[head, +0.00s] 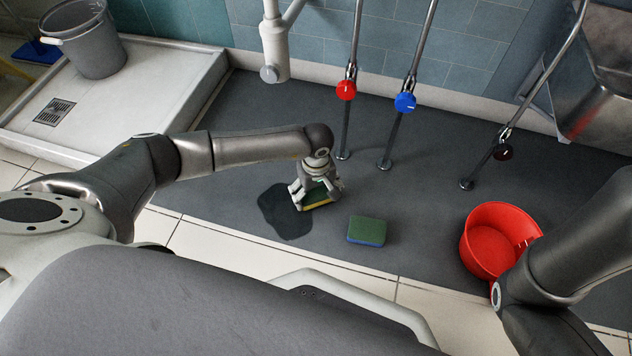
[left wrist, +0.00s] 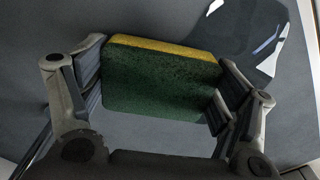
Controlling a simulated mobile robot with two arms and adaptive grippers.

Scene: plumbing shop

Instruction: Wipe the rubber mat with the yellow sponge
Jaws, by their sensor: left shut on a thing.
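The yellow sponge (head: 316,198) has a dark green face and is held in my left gripper (head: 314,196), just at the right edge of a dark wet patch (head: 283,211) on the grey rubber mat (head: 400,200). In the left wrist view the sponge (left wrist: 160,80) sits between both fingers of the left gripper (left wrist: 160,88), its green side toward the camera. Whether it touches the mat is hard to tell. My right arm shows at the lower right of the head view, but its gripper is out of view.
A second sponge, blue with a green top (head: 367,230), lies on the mat right of the patch. Pipes with a red valve (head: 346,90) and a blue valve (head: 405,103) rise behind. A grey bucket (head: 88,45) stands on the white tray (head: 130,95).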

